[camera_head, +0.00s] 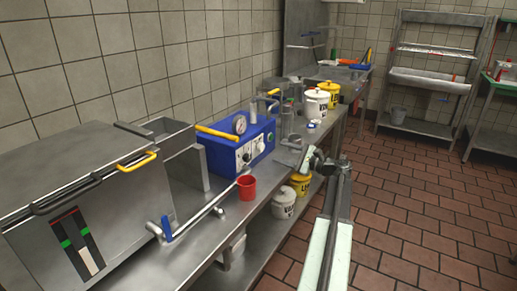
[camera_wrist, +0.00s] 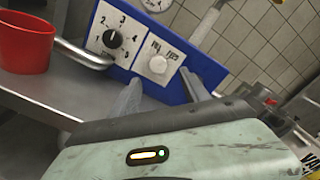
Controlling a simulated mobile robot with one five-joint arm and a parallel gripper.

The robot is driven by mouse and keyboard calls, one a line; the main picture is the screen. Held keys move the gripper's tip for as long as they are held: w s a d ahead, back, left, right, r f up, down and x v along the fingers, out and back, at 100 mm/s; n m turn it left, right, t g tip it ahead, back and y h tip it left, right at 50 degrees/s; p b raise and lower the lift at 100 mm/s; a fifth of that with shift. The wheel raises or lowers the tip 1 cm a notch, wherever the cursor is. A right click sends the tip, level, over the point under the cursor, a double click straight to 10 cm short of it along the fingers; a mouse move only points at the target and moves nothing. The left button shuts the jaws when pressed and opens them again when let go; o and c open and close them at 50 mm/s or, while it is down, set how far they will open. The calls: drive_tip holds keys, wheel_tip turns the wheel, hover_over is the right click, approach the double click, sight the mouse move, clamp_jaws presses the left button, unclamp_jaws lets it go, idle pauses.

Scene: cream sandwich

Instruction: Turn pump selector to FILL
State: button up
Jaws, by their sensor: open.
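The blue pump box (camera_head: 222,158) stands on the steel counter, with a gauge on top and two knobs on its front. In the wrist view its blue front panel (camera_wrist: 137,25) shows a black numbered dial (camera_wrist: 112,39) on the left. To the right is a white selector knob (camera_wrist: 158,64) on a white plate. Lettering above the knob is too blurred to read, and its pointing direction is unclear. My gripper (camera_wrist: 160,78) is open, its two grey fingers tilted up toward the panel on either side below the white knob. Contact cannot be judged. My gripper also shows in the head view (camera_head: 306,158).
A red cup (camera_head: 247,188) stands in front of the pump, left of my gripper in the wrist view (camera_wrist: 25,42). A steel pipe (camera_head: 205,212) runs along the counter. White and yellow buckets (camera_head: 316,103) stand beyond. The tiled floor at right is clear.

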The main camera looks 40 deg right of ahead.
sight(263, 147)
drive_tip(key=x, duration=0.8)
drive_tip(key=shift+a, duration=0.2)
drive_tip(key=shift+c, duration=0.3)
